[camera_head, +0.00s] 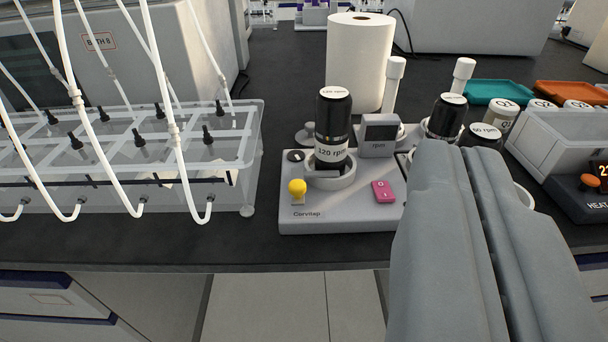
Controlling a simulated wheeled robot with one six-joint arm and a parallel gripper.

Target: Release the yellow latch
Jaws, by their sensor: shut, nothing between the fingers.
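The yellow latch (297,187) is a small round-headed knob at the front left of a light grey device (330,222). A black cylinder labelled 120 rpm (332,125) stands upright in a round holder on this device, behind and right of the latch. A pink switch (384,191) and a small rpm display (380,133) are on the same device. My gripper (458,152) is shut and empty. It is to the right of the latch, apart from it in the picture, and hides part of the area right of the device.
A clear tank with white tubes (130,160) stands at left. A white paper roll (359,60) stands behind the device. More black cylinders (447,115), teal (492,91) and orange (570,93) trays and a heater box (565,140) are at right. Dark bench (150,245) shows in front.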

